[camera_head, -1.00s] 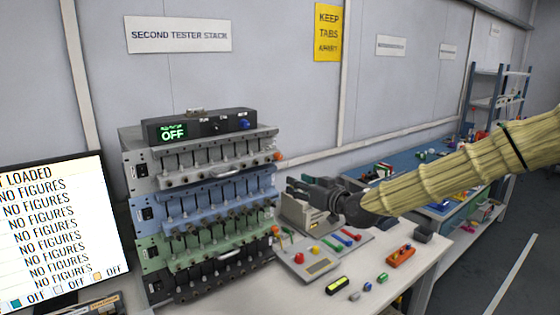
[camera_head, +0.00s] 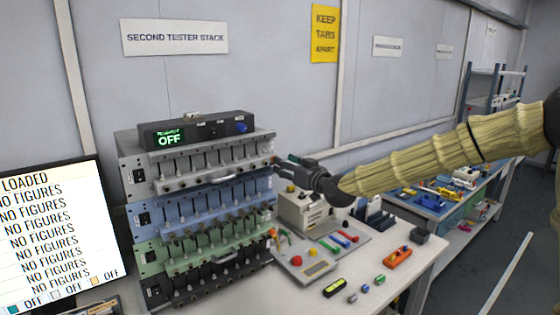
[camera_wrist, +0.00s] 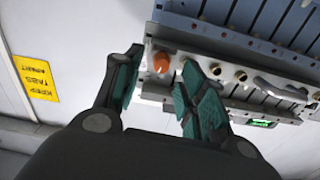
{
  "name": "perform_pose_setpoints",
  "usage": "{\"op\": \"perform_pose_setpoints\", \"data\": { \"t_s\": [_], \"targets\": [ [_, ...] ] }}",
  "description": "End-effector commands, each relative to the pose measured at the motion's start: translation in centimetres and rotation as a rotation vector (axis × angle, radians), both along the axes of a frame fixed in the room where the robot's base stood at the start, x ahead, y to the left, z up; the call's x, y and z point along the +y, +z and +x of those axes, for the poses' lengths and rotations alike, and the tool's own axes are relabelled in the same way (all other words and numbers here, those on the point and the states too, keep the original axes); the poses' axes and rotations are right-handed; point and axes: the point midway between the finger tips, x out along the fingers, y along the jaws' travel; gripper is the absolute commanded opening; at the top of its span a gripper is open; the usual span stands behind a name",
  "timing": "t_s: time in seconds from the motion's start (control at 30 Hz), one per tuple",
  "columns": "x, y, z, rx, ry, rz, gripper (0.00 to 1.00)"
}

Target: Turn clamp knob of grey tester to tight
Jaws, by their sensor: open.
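The grey tester (camera_head: 160,168) is the light grey unit at the top of the stack, with a row of slots and a front handle. Its orange clamp knob (camera_wrist: 160,63) shows in the wrist view, at the end of the front ledge. My gripper (camera_head: 282,162) is at the right end of the grey tester in the head view and covers the knob there. In the wrist view my gripper (camera_wrist: 161,68) is open, and the knob appears in the gap between the two fingertips. I cannot tell whether a finger touches it. The knob's marking is too small to read.
A black box (camera_head: 200,130) reading OFF sits on top. Blue (camera_head: 150,213), green (camera_head: 150,257) and black testers are stacked below. A small beige device (camera_head: 300,210) and a panel with coloured levers stand on the white bench (camera_head: 300,287) under my arm. A monitor is at left.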

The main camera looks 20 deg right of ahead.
Motion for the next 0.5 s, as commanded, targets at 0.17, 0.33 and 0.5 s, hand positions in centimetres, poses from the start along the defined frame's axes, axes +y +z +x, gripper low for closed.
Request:
{"op": "perform_pose_setpoints", "data": {
  "t_s": [0.17,0.33,0.5],
  "targets": [
    [0.7,0.0,1.8,0.002,0.001,-0.001,0.41],
    [1.1,-0.1,2.8,0.002,0.001,-0.001,0.41],
    [1.3,0.0,3.2,0.0,0.001,0.0,0.41]
  ]
}}
